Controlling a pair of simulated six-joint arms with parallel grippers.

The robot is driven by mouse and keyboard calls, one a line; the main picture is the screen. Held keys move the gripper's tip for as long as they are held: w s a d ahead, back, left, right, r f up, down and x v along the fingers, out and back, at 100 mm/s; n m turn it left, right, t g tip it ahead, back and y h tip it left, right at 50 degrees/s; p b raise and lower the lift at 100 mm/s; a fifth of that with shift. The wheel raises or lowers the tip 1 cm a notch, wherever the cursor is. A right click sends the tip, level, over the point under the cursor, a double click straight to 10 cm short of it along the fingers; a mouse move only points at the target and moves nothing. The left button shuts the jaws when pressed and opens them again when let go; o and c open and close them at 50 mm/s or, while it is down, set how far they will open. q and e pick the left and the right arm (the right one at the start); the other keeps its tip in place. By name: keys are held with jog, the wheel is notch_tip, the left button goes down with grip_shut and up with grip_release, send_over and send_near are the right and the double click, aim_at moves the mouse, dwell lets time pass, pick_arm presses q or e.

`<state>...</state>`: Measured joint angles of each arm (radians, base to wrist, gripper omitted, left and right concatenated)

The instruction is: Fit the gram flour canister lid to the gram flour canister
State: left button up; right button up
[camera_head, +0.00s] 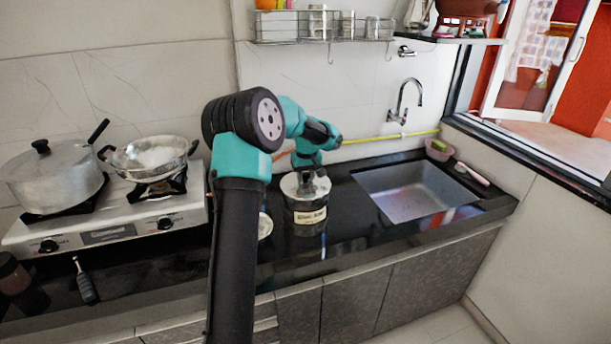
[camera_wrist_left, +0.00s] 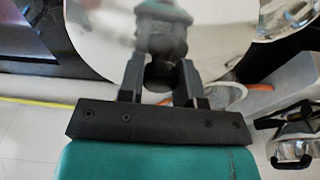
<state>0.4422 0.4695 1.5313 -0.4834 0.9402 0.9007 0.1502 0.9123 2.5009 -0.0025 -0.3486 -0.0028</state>
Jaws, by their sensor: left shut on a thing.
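The gram flour canister (camera_head: 309,216), dark with a pale label, stands upright on the black counter left of the sink. Its pale round lid (camera_head: 291,184) is at the canister's mouth. I cannot tell whether it is fully seated. The lid fills the upper middle of the left wrist view (camera_wrist_left: 105,30) as a shiny disc. My left gripper (camera_head: 309,182) is above the canister, shut on the lid's dark knob (camera_wrist_left: 158,72). The fingers hide part of the lid. My right gripper is not in view.
A gas stove (camera_head: 115,225) with a lidded pot (camera_head: 52,180) and a pan (camera_head: 150,158) stands at the left. The sink (camera_head: 415,190) is to the right. A small pale dish (camera_head: 265,226) is left of the canister, partly behind my arm. A wire rack (camera_head: 320,27) hangs above.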

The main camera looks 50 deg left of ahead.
pick_arm(q)
jog(key=o, duration=1.1)
jog(key=shift+c, duration=0.2)
jog(key=shift+r, duration=0.1)
notch_tip(320, 180, up, 17)
jog(key=d, duration=0.2)
jog(key=shift+s, duration=0.45)
